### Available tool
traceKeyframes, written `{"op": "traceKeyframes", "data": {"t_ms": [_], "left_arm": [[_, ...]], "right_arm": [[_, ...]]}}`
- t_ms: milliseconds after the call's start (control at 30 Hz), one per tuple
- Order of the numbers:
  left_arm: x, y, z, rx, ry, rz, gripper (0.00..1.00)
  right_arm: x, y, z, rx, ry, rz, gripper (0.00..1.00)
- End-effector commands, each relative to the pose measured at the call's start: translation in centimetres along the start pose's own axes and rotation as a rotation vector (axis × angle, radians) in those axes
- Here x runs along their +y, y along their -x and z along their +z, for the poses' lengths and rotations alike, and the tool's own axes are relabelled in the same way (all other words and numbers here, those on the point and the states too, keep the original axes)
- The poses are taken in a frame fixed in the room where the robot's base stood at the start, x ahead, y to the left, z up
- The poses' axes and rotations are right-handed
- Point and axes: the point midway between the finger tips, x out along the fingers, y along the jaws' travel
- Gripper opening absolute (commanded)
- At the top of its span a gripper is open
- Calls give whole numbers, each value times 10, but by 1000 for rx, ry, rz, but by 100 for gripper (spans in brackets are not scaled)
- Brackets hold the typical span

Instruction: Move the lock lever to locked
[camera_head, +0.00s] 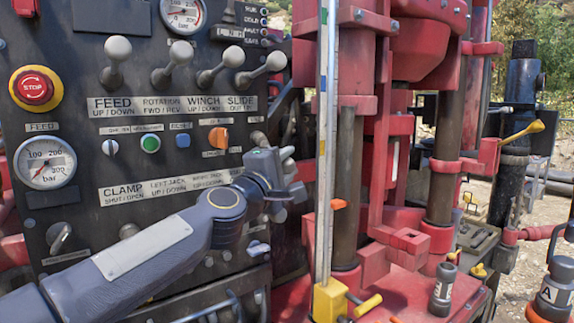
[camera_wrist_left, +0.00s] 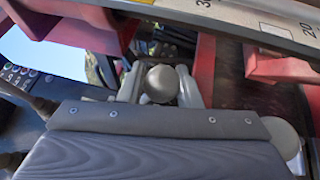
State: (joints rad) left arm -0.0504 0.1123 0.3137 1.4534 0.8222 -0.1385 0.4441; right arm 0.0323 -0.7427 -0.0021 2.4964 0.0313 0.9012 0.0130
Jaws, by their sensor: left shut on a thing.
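My left gripper (camera_head: 289,172) is at the lower right edge of the black control panel (camera_head: 75,110). In the left wrist view its two pale fingers (camera_wrist_left: 160,86) are shut on a grey ball knob (camera_wrist_left: 162,84) of a lever. The lever's shaft and label are hidden behind my gripper and wrist, so I cannot read whether it is the lock lever or which position it is in. A second pale ball knob (camera_wrist_left: 283,137) shows beside the gripper in the wrist view. My right gripper is not in view.
Several upper levers (camera_head: 232,58) stick out above my wrist. A red stop button (camera_head: 35,88) is at the panel's left. An upright measuring rule (camera_head: 326,150) with a yellow foot (camera_head: 329,300) stands close to the right of my gripper, before the red rig frame (camera_head: 420,130).

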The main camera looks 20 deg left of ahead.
Motion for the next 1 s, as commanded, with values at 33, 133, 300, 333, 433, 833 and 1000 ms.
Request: {"op": "traceKeyframes", "data": {"t_ms": [33,133,300,333,433,833,1000], "left_arm": [[-6,-1,-3,7,3,-9,0],[-6,-1,-4,7,2,-10,39],[-4,-1,-2,5,1,-7,50],[-4,-1,-2,4,1,-6,50],[-3,0,-2,3,0,-5,50],[51,-1,7,3,-1,-2,50],[87,17,23,3,0,-1,50]], "right_arm": [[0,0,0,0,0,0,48],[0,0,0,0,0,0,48],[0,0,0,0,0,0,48],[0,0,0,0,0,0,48],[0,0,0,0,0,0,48],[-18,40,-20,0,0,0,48],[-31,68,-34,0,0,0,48]]}}
